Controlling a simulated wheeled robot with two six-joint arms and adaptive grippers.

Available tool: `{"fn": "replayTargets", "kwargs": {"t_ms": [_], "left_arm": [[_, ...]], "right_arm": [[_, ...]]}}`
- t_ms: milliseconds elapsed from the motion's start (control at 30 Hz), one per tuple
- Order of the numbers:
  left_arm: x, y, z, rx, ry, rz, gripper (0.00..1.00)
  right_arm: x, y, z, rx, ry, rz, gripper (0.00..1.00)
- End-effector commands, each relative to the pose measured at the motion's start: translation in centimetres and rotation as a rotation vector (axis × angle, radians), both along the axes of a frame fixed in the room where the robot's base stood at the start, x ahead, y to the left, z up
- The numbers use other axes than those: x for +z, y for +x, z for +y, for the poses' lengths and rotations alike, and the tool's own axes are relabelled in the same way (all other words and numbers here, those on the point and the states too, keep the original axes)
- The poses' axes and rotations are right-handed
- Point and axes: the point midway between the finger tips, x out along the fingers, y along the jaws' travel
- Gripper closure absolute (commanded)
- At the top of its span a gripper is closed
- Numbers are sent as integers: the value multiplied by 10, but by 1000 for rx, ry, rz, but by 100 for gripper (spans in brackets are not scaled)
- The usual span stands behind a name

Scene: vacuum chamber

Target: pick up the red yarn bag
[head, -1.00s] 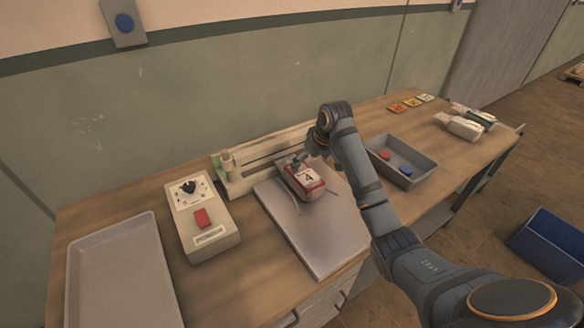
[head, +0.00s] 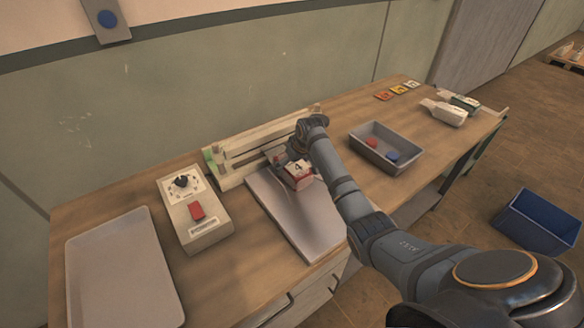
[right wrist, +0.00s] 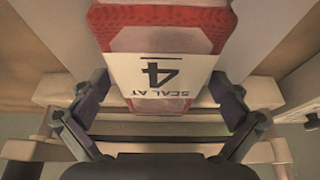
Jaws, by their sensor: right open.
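The red yarn bag (head: 297,178) has a white label reading "SEAL AT 4" and lies on the grey plate (head: 283,211) in front of the sealing bar. In the right wrist view the bag (right wrist: 160,32) enters from the top, with its labelled end between the fingers. My right gripper (head: 287,160) is at the back end of the bag. In the right wrist view its fingers (right wrist: 162,105) stand apart on both sides of the label end, with a gap on each side. My left gripper is not in view.
A sealing bar (head: 222,167) stands behind the plate. A control box (head: 193,213) with a knob and red button and an empty tray (head: 120,270) are to the left. A grey bin (head: 415,158) with red and blue pieces and white bags (head: 445,112) are to the right.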

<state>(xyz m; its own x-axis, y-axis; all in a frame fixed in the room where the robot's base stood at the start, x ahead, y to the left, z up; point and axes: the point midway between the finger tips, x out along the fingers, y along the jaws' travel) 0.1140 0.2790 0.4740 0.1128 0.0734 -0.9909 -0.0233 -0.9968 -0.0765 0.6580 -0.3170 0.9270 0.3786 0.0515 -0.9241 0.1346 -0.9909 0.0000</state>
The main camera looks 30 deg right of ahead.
Motion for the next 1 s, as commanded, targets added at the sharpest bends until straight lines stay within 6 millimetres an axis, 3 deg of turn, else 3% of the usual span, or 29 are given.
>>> {"fn": "replayTargets", "kwargs": {"t_ms": [100,267,767,1000], "left_arm": [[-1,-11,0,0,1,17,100],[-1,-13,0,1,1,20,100],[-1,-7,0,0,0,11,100],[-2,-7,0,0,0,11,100]], "right_arm": [[-5,2,0,1,0,0,0],[-5,2,0,1,-1,-1,1],[-4,2,0,0,-1,-2,67],[-1,2,0,0,-1,-3,67]]}}
